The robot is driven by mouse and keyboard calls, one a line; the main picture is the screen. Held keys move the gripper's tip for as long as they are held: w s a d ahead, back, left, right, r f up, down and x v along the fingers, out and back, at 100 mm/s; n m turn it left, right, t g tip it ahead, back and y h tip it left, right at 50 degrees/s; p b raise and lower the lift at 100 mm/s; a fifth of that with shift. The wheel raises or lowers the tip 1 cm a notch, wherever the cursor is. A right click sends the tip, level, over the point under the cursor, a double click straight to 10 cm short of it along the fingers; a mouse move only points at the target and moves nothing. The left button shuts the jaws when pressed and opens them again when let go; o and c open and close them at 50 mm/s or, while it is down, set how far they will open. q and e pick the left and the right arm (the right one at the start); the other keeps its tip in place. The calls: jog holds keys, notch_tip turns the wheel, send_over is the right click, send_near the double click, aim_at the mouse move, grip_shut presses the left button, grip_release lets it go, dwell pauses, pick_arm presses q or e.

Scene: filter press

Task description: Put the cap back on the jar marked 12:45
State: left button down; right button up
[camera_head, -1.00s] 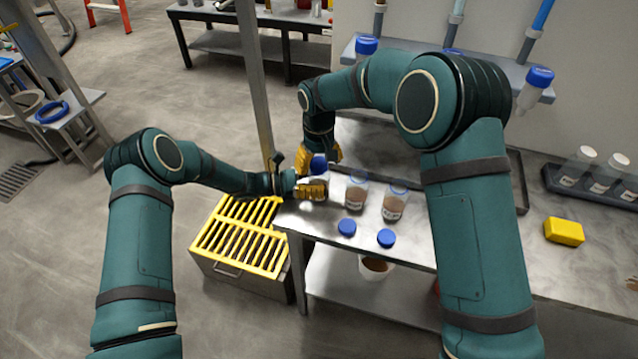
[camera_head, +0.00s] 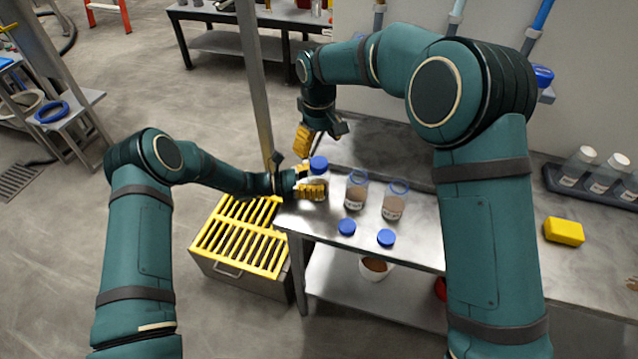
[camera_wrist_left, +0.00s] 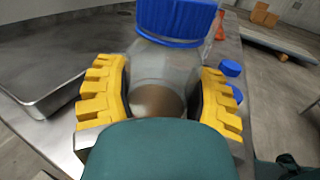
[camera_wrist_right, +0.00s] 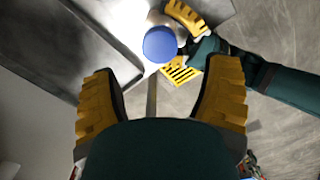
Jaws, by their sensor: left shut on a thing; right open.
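A clear jar with brown contents stands at the table's left end, a blue cap (camera_head: 318,163) on its top. My left gripper (camera_head: 312,190) is shut around this jar's body; the left wrist view shows the jar (camera_wrist_left: 158,75) between the yellow fingers, the cap (camera_wrist_left: 177,20) above. My right gripper (camera_head: 318,138) is open and empty, above and apart from the cap; the right wrist view shows the cap (camera_wrist_right: 160,44) beyond the fingers. Two open jars (camera_head: 355,190) (camera_head: 395,200) with labels stand to the right. I cannot read which label says 12:45; the held jar's label is hidden.
Two loose blue caps (camera_head: 347,227) (camera_head: 386,237) lie in front of the open jars. A yellow block (camera_head: 564,231) and a dark rack of bottles (camera_head: 590,185) are on the right. A yellow-slatted box (camera_head: 240,235) stands on the floor to the left.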

aim_at(319, 162)
jog(key=shift+r+n, duration=0.75)
jog(key=shift+n, duration=0.25)
jog(key=shift+f, duration=0.1)
jog(key=shift+f, duration=3.95)
jog(key=c, duration=1.3)
jog(key=o, duration=1.3)
jog(key=shift+r, duration=0.15)
